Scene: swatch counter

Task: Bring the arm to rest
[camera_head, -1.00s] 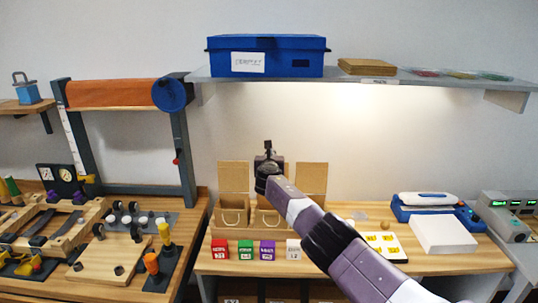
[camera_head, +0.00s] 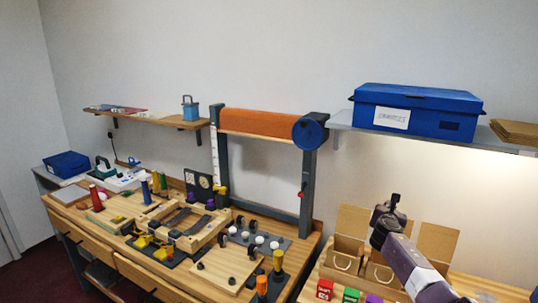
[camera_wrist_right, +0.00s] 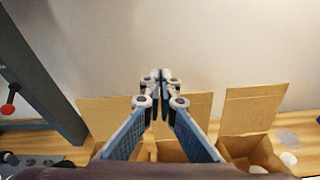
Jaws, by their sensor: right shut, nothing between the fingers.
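My right arm comes in from the lower right in the head view. Its gripper (camera_head: 391,207) is raised in front of the open cardboard boxes on the right counter. In the right wrist view the two fingers of the gripper (camera_wrist_right: 161,82) meet at their tips, with nothing between them. Behind and below the fingers are the open cardboard boxes (camera_wrist_right: 248,110) with their lids up. My left gripper does not show in either view.
A blue lidded box (camera_head: 416,112) stands on the wall shelf above the right counter. A dark frame with an orange roll (camera_head: 258,122) stands on the left bench. Red, green and purple cubes (camera_head: 325,290) sit at the right counter's front. Wooden fixtures (camera_head: 180,222) crowd the left bench.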

